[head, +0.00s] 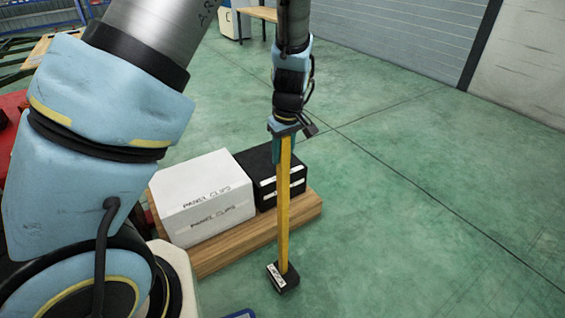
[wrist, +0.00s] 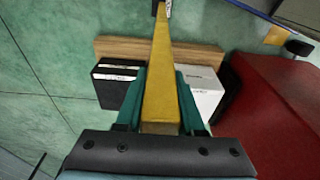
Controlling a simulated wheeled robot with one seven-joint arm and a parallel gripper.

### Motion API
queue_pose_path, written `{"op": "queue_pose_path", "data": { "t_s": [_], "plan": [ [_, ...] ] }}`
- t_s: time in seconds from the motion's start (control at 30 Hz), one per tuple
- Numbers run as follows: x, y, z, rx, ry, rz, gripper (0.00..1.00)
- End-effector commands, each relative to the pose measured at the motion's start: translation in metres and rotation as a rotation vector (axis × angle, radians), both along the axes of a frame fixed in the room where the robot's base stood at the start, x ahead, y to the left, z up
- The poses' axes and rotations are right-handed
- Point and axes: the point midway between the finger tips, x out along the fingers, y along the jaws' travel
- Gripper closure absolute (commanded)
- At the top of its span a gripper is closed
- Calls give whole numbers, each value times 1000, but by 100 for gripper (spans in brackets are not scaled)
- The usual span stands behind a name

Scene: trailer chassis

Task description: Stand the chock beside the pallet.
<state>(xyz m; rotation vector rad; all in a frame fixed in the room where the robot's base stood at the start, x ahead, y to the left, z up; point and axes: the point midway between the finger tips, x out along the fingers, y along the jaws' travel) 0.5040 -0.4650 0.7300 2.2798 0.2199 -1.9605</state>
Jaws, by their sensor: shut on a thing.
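The chock (head: 284,215) has a long yellow handle and a small black foot with a white label. My gripper (head: 283,143) is shut on the upper end of the handle and holds it nearly upright. The foot is low, just off the front right side of the wooden pallet (head: 215,257); I cannot tell whether it touches the floor. In the wrist view the handle (wrist: 161,75) runs between the teal fingers (wrist: 160,95) and away from me, with the foot mostly cut off at the top edge. The pallet (wrist: 112,47) lies beyond the fingers there.
A white box marked PANEL CLIPS (head: 205,205) and a black box (head: 262,178) stand on the pallet. A red object (wrist: 275,115) is beside it in the wrist view. The green floor (head: 420,210) to the right is clear.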

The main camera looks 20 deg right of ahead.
Motion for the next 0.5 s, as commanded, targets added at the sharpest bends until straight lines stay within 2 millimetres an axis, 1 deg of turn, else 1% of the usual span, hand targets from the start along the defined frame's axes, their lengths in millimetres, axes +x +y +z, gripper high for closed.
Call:
{"op": "queue_pose_path", "data": {
  "t_s": [0.1,0.2,0.5],
  "plan": [
    [0,1,-17,3,3,0,100],
    [0,0,-27,0,0,0,100],
    [0,0,-29,-1,0,0,100]
  ]
}}
